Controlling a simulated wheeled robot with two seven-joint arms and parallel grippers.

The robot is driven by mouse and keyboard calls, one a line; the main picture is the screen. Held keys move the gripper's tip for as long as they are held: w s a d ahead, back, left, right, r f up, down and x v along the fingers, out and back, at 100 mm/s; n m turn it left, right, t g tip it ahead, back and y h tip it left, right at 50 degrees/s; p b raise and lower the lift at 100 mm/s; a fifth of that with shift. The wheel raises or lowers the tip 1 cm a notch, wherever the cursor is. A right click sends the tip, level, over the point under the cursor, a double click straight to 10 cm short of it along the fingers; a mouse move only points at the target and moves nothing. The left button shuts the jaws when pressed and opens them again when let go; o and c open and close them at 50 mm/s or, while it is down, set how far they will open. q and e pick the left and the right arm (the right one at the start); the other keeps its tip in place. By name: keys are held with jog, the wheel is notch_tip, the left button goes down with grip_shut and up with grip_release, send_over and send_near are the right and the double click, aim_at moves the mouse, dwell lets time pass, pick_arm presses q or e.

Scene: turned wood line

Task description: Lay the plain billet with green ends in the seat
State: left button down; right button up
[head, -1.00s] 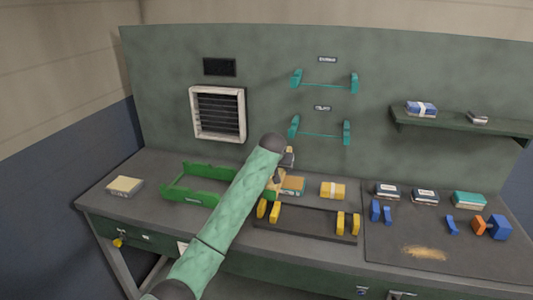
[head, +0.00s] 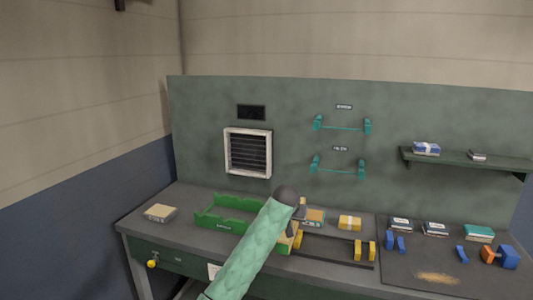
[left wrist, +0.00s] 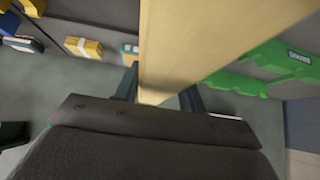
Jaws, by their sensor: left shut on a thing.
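My left gripper (head: 297,212) is over the bench, its arm coming up from the bottom of the head view. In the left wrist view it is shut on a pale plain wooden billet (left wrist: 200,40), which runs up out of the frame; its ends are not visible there. In the head view the billet (head: 284,243) is mostly hidden by my arm. A green cradle (head: 240,204) with notched walls lies left of the gripper; it also shows in the wrist view (left wrist: 245,82). A dark rack with yellow supports (head: 335,249) is to the right. My right gripper is not in view.
Teal wall brackets (head: 342,129) hang behind. A yellow packet (head: 349,223) and a box (head: 313,217) sit behind the yellow supports. A tan block (head: 160,212) lies far left. A dark mat (head: 400,268) at right holds blue and orange pieces. A shelf (head: 465,162) is above.

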pick_arm(q)
jog(key=shift+s+a+f, duration=0.65)
jog(key=shift+a+f, duration=0.3)
jog(key=shift+f, duration=0.05)
jog(key=s+a+f+n, duration=0.1)
jog(key=s+a+f, duration=0.2)
jog(key=s+a, duration=0.6)
jog(key=s+a+f+n+y, duration=0.1)
jog(key=s+a+f, duration=0.1)
jog(key=s+a, duration=0.7)
jog(key=s+a+f+n+y, duration=0.1)
jog(key=s+a+f, duration=0.2)
jog(key=s+a, duration=0.6)
jog(key=s, duration=0.3)
jog(key=shift+s+a+f+n, duration=0.3)
jog(key=shift+s+a+f, duration=0.05)
jog(key=shift+a, duration=0.05)
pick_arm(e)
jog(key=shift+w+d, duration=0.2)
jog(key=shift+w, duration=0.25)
pick_arm(q)
jog(key=shift+w, duration=0.1)
jog(key=shift+f, duration=0.1)
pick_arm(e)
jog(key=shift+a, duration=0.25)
